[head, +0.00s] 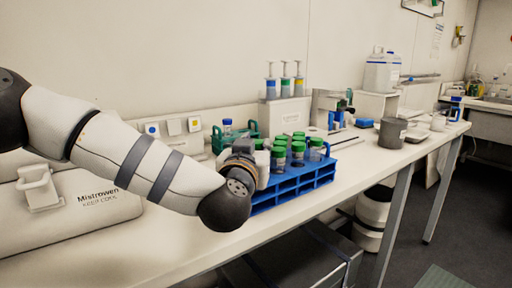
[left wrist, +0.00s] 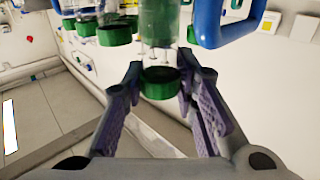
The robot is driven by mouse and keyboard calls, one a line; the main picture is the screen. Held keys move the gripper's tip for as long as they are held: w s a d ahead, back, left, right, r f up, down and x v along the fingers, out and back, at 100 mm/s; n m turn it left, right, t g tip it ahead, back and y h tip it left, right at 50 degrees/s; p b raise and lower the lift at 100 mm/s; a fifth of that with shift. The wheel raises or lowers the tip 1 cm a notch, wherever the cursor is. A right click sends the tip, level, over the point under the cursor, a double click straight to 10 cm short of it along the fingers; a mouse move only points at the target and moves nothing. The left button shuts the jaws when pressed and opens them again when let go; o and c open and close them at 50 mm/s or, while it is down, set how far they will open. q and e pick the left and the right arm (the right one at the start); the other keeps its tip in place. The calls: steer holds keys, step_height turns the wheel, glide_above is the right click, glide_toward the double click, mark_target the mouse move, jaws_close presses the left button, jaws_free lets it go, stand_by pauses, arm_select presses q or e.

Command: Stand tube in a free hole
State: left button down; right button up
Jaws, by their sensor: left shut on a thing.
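My left gripper (head: 250,168) is at the left end of the blue rack (head: 292,188) in the head view, where the wrist hides its fingers. In the left wrist view, the fingers (left wrist: 161,80) are shut on a clear tube (left wrist: 160,30) at its green cap (left wrist: 161,83). The tube's far end runs out of the picture, so I cannot tell whether it is inside a hole. Several other green-capped tubes (head: 298,147) stand in the rack. The rack's blue handle (left wrist: 208,30) shows close beside the held tube. My right gripper is not in view.
A green rack (head: 217,140) with a blue-capped bottle stands behind my wrist. A white box (head: 284,111) with several syringes is behind the blue rack. A grey pot (head: 392,133) stands to the right. The bench front right of the blue rack is clear.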

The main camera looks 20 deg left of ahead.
arm_select(q)
steer(key=shift+f, duration=0.35)
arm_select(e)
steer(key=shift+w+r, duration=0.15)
arm_select(q)
steer(key=c, duration=1.3)
jaws_free()
steer(key=shift+r, duration=0.15)
steer(key=s, duration=0.1)
steer(key=s+r, duration=0.1)
steer(key=s, duration=0.2)
steer(key=shift+s+d+r+p, duration=0.15)
steer(key=shift+s+d+p, duration=0.1)
steer(key=shift+d+p, duration=0.15)
steer(key=s, duration=0.7)
steer(key=shift+s+d+f+p, duration=0.3)
steer(key=shift+d+p, duration=0.05)
steer(key=shift+p, duration=0.1)
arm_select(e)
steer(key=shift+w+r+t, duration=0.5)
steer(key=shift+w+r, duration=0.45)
